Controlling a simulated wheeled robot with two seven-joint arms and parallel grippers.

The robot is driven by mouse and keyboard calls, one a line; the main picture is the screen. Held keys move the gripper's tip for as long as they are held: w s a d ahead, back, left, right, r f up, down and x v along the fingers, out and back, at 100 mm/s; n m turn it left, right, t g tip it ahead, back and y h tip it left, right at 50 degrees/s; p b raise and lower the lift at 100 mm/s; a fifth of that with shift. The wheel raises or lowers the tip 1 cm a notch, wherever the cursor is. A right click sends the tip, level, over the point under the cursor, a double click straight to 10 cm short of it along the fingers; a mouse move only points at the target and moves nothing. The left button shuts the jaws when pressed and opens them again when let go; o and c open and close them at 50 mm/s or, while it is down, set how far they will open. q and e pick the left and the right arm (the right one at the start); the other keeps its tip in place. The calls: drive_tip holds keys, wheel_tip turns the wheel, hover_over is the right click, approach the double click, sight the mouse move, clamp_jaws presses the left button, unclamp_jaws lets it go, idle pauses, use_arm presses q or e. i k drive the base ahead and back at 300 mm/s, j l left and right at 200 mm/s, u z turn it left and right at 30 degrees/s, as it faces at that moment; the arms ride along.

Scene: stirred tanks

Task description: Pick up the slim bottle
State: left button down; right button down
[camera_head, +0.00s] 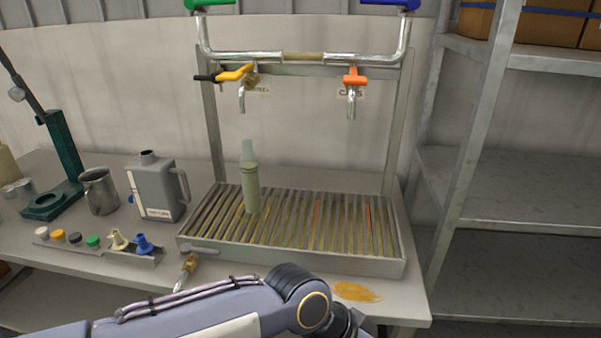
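A slim pale green bottle (251,187) stands upright on the slatted drip tray (330,262), left of its middle. Its neck is a lighter, see-through green. It stands apart from the taps above it, and nothing hides it. My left arm comes in from the lower left and crosses the front of the bench below the tray. The arm runs out of the bottom of the picture, so its gripper is out of view. My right arm and gripper are also out of view.
Two taps, one with a yellow handle (235,73) and one orange (355,76), hang over the tray. A grey jug (156,190) and steel pitcher (98,191) stand to the left. An orange spill (356,291) lies in front. Metal shelving (500,185) stands at right.

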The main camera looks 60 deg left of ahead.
sight(249, 168)
drive_tip(key=u, duration=2.3)
